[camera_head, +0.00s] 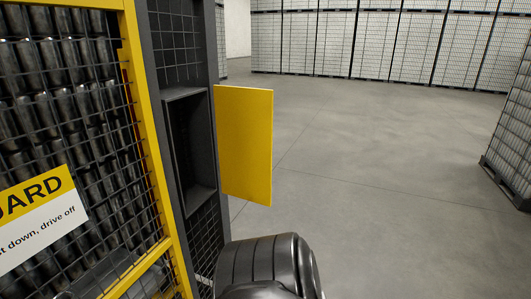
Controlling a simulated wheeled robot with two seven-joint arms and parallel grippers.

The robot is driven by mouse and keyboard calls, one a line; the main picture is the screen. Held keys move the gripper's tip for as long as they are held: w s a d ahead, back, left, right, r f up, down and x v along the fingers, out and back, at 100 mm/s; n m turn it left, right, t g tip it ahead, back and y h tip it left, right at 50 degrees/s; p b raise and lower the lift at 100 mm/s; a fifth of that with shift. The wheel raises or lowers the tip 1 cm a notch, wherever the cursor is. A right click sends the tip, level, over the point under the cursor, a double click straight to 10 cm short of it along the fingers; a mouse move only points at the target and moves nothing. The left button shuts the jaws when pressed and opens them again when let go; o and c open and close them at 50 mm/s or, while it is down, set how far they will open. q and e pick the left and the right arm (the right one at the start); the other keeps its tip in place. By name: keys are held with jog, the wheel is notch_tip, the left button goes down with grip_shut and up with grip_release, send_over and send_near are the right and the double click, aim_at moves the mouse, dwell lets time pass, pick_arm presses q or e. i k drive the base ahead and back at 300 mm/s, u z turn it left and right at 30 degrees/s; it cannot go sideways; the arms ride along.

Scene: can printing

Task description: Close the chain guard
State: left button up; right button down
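A yellow flat door panel (245,145) stands swung out from the right side of a dark grey post. Beside it, the post has a dark rectangular opening (190,145) with a raised frame. At the left is a yellow-framed wire mesh guard (145,125) with rows of dark metal cans or links behind it. A sign (38,215) on the mesh reads in part "ARD" and "st down, drive off". A dark, shiny rounded part of my arm shows at the bottom middle, below the yellow panel and apart from it. Neither gripper's fingers are in view.
Tall stacked pallets of cans (390,45) line the back. Another pallet stack (513,140) stands at the right edge. The grey concrete floor (390,190) between them and the yellow panel is clear.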

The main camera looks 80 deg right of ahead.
aim_at(244, 115)
jog(key=k, duration=1)
jog(key=z, duration=1.15)
jog(key=i, duration=0.5)
